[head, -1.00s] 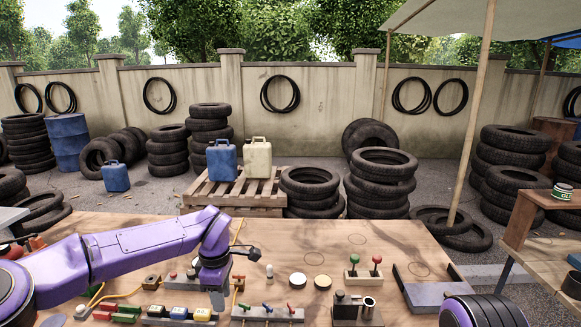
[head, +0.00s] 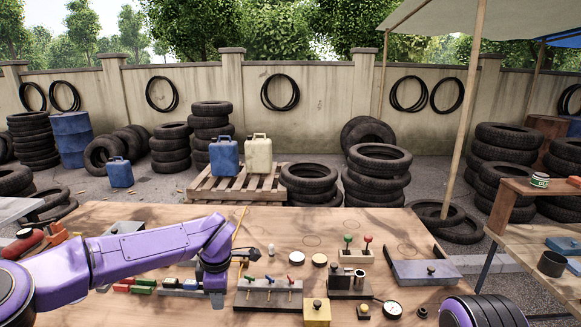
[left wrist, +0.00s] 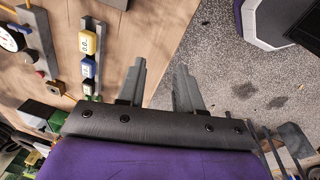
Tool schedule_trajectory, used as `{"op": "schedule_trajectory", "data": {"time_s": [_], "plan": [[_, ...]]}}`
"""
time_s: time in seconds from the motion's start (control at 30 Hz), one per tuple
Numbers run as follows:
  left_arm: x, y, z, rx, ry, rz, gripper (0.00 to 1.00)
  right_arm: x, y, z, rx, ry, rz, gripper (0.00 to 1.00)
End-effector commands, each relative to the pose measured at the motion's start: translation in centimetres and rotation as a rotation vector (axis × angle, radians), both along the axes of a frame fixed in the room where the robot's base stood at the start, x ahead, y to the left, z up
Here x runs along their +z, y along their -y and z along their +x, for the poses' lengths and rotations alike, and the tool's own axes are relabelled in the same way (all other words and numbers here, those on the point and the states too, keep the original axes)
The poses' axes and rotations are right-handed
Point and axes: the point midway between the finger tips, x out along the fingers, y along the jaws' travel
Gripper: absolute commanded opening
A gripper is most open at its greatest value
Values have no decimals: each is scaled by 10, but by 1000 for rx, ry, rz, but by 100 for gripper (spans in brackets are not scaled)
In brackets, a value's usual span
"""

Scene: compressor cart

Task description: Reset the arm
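My left arm (head: 130,258), purple and black, reaches in from the left over the wooden workbench. Its gripper (head: 217,298) points down close to the left end of the grey switch rail (head: 268,294) in the head view. In the left wrist view, the two grey fingers of the left gripper (left wrist: 160,76) stand apart with nothing between them, near the bench edge, with grey ground showing beyond. A purple and black part of my right arm (head: 482,312) shows at the bottom right; its gripper is out of view.
The workbench (head: 290,225) carries a red-and-green lever block (head: 356,257), a yellow box (head: 317,313), a gauge (head: 392,309) and a grey tray (head: 426,272). In the wrist view, a rail with yellow and blue blocks (left wrist: 88,67) lies left of the fingers. A side table (head: 530,235) stands right.

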Motion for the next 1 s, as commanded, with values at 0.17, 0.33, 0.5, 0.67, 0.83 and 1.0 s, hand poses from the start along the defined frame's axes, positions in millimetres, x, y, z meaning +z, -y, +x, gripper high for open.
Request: {"op": "schedule_trajectory", "data": {"time_s": [0.17, 0.33, 0.5, 0.67, 0.83, 1.0], "plan": [[-39, -12, -7, 18, 121, 179, 35, -1, 0, 0, 0, 0, 0, 43], [-103, -22, -35, -91, 253, 364, 35, -3, 0, 0, 0, -1, 1, 43], [-182, -29, -101, -347, 338, 458, 35, -7, 0, 0, 0, 0, 0, 43], [-254, -48, -217, -692, 276, 418, 35, -13, 0, 0, 0, -1, 1, 43], [-280, -88, -336, -986, 81, 353, 35, -18, 0, 0, 0, -1, 1, 43], [-281, -125, -384, -1084, -54, 379, 35, -21, 0, 0, 0, -1, 1, 43]]}}
